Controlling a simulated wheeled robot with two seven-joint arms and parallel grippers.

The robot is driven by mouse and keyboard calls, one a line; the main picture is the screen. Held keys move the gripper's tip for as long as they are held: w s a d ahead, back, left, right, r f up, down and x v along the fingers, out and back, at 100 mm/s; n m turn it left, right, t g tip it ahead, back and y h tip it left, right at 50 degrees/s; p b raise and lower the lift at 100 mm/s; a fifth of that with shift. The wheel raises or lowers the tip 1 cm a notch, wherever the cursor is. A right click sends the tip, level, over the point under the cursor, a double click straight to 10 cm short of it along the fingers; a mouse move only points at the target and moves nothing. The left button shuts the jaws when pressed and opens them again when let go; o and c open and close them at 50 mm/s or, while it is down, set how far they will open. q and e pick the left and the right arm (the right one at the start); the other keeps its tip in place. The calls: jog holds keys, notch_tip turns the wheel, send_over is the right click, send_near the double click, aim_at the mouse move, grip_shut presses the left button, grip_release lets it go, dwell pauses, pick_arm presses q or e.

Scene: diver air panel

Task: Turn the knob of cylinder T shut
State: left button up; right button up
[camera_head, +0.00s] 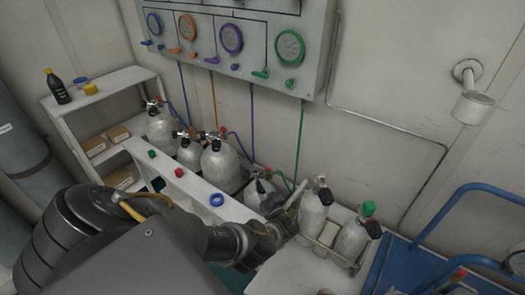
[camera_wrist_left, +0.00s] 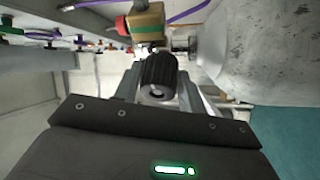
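Several grey cylinders with valves stand below the panel; I cannot read any letter that marks cylinder T. My left gripper (camera_head: 278,212) is low among them, between a small cylinder (camera_head: 256,191) and a taller cylinder (camera_head: 313,212). In the left wrist view, a black ribbed knob (camera_wrist_left: 158,78) sits between the two fingers of the left gripper (camera_wrist_left: 160,88), which appear closed against its sides. Behind the knob is a brass valve body (camera_wrist_left: 147,24) with a green band and a red part. A grey cylinder (camera_wrist_left: 265,45) fills the upper right. My right gripper is not in view.
A panel (camera_head: 220,60) with blue, orange, purple and green gauges hangs above, with hoses running down. A white shelf (camera_head: 100,78) holds a dark bottle (camera_head: 56,86) at left. A green-capped cylinder (camera_head: 353,236) and a blue rail (camera_head: 470,188) stand at right.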

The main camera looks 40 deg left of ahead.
pick_arm(q)
jog(key=o, duration=0.3)
jog(key=shift+o, duration=0.2)
jog(key=shift+n, duration=0.3)
